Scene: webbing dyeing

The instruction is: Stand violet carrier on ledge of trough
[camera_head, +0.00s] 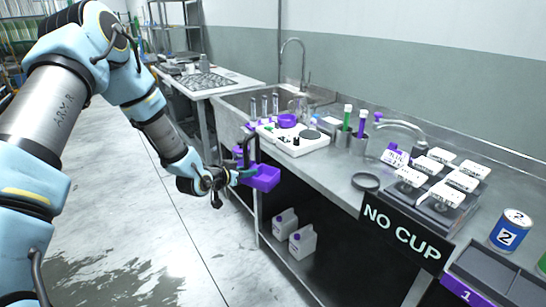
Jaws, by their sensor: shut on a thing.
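The violet carrier (265,178) is a small open box with a dark upright part at its left. My gripper (238,177) is shut on it at its left side. It is held in the air in front of the bench's front edge, clear of the floor. The fingertips are small and partly hidden by the carrier. A steel sink basin (228,106) stands behind, and a grey divided tray (480,267) with a violet "1" label is at the lower right. I cannot tell which of these is the trough.
The steel bench (335,173) carries a white device (297,143) with a violet bowl (287,121), tubes in holders, labelled blocks (440,190) and a blue can (510,231). A "NO CUP" sign (402,231) hangs at the front. White jugs (302,241) stand below. The left floor is clear.

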